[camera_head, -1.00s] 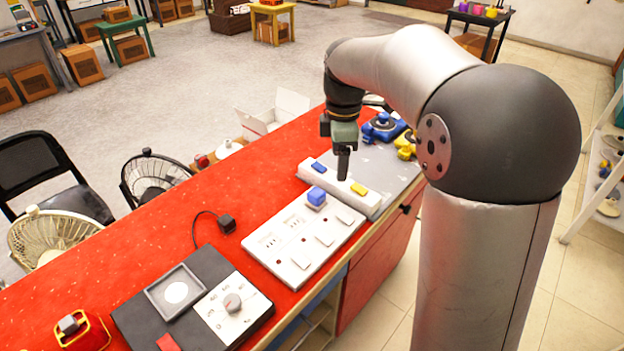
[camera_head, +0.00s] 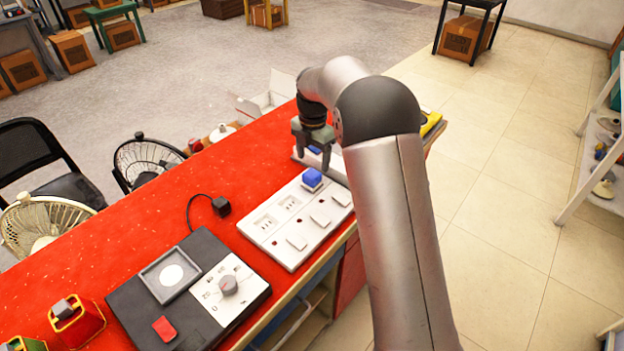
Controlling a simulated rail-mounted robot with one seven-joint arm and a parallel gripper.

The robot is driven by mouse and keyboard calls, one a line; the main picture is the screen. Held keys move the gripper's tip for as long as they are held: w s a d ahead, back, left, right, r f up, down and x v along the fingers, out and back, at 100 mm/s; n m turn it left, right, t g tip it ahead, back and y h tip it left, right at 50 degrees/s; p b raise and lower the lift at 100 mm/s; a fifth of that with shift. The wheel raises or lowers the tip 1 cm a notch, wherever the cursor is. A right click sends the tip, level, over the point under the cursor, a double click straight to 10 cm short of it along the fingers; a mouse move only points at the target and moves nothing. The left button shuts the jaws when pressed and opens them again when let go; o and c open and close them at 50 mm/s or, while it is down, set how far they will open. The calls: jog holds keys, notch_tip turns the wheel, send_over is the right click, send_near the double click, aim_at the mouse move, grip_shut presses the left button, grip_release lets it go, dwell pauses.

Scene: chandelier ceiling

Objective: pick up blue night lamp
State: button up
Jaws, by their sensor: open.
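The blue night lamp (camera_head: 312,178) is a small blue block with a pale base. It sits at the far end of the white switch-and-socket board (camera_head: 275,242) on the red table. My gripper (camera_head: 317,163) is above and just behind the lamp, its two fingers pointing down and apart. It is open, with nothing seen between the fingers. Whether the fingertips touch anything cannot be told. The white strip behind the board, with a blue piece on it, is partly hidden by my gripper and arm.
A black plug with a cord (camera_head: 221,206) lies left of the board. A black unit with a white dial (camera_head: 228,285) is nearer the front. Wire fans (camera_head: 147,160) stand behind the table. The red tabletop (camera_head: 150,225) left of the plug is clear.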

aim_at(312, 173)
jog(key=shift+s+a+f+p, duration=0.1)
jog(key=shift+f+p, duration=0.25)
jog(key=shift+f, duration=1.3)
jog(key=shift+s+a+f+p, duration=0.1)
jog(key=shift+f+p, duration=0.2)
jog(key=shift+f, duration=1.3)
jog(key=c, duration=1.2)
jog(key=shift+o, duration=0.2)
